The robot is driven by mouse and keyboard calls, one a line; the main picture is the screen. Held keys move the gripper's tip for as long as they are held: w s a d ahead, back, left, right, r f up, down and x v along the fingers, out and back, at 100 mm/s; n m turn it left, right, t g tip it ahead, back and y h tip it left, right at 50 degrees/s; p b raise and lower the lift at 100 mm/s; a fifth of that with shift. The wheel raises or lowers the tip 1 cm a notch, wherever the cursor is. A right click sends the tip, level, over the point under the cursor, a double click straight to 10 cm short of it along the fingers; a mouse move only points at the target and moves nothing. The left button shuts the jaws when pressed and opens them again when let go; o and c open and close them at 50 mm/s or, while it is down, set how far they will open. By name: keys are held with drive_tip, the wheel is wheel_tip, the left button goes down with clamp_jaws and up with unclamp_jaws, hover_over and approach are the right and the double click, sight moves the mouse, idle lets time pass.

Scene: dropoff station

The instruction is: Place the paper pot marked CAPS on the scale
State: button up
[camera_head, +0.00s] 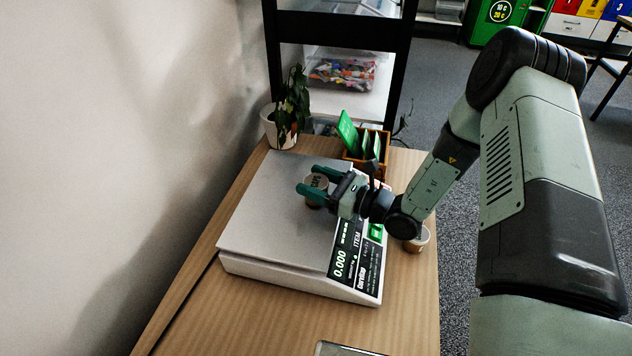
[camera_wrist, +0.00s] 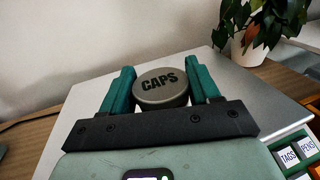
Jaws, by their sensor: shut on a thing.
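The paper pot marked CAPS (camera_head: 317,181) is held between the green fingers of my gripper (camera_head: 309,188). In the wrist view the pot (camera_wrist: 162,88) shows its grey lid with the black word CAPS between both fingers. The scale (camera_head: 275,225) is white with a broad grey plate, and its display (camera_head: 340,264) reads 0.000. The pot is over the far part of the plate; whether its base touches the plate cannot be seen. My gripper reaches in from the right, over the scale's display edge.
A potted plant (camera_head: 270,128) and a wooden box with green cards (camera_head: 380,146) stand behind the scale. Another small pot (camera_head: 418,241) stands on the table right of the scale, partly behind my arm. A wall runs along the left. The near tabletop (camera_head: 240,325) is mostly clear.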

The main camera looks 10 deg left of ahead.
drive_tip(key=shift+f, duration=0.15)
drive_tip(key=o, duration=1.1)
drive_tip(key=shift+d, duration=0.15)
drive_tip(key=v, duration=1.1)
drive_tip(key=shift+s+d, duration=0.15)
drive_tip(key=shift+d, duration=0.25)
